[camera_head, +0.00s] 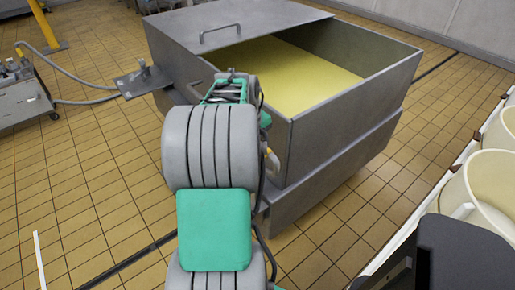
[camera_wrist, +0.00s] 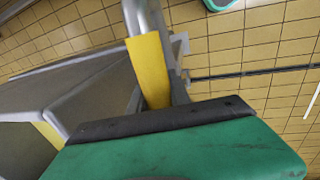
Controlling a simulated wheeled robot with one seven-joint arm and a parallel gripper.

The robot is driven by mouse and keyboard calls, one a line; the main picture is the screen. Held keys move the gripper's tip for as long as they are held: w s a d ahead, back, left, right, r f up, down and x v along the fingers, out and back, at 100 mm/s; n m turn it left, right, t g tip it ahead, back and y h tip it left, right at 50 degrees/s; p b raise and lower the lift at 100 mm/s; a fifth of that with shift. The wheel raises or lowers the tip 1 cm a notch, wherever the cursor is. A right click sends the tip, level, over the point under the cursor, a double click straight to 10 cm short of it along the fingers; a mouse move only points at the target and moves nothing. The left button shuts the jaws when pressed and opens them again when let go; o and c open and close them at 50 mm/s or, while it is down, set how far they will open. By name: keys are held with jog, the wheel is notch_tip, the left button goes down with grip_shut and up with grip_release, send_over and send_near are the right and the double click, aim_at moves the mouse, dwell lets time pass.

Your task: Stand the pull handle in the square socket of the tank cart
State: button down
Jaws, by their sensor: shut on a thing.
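My gripper (camera_wrist: 156,98) is shut on the pull handle, a grey metal tube with a yellow sleeve (camera_wrist: 148,62), seen in the wrist view. The handle runs up out of the top of that view, so its far end is hidden. In the head view my arm covers most of the gripper; a small yellow piece (camera_head: 271,158) beside the arm, near the tank's front, looks like part of the handle. The tank cart (camera_head: 345,142) is a large grey metal box with yellow contents. Its grey side also shows at left in the wrist view (camera_wrist: 65,80). I cannot make out the square socket.
A grey lid (camera_head: 245,17) with a bar handle covers the tank's back part. A flat plate with a hose (camera_head: 143,80) juts from its left side. A small metal cart (camera_head: 22,95) stands far left. Cream vats (camera_head: 490,190) line the right. Tiled floor lies open at left.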

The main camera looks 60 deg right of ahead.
jog(key=shift+d+r, duration=0.1)
jog(key=shift+r, duration=0.05)
jog(key=c, duration=1.5)
grip_release()
jog(key=o, duration=0.4)
jog(key=shift+f, duration=0.25)
jog(key=r, duration=0.2)
jog(key=a+r, duration=0.1)
jog(key=r, duration=0.5)
jog(key=shift+w+a+p, duration=0.3)
jog(key=shift+w+p, duration=0.05)
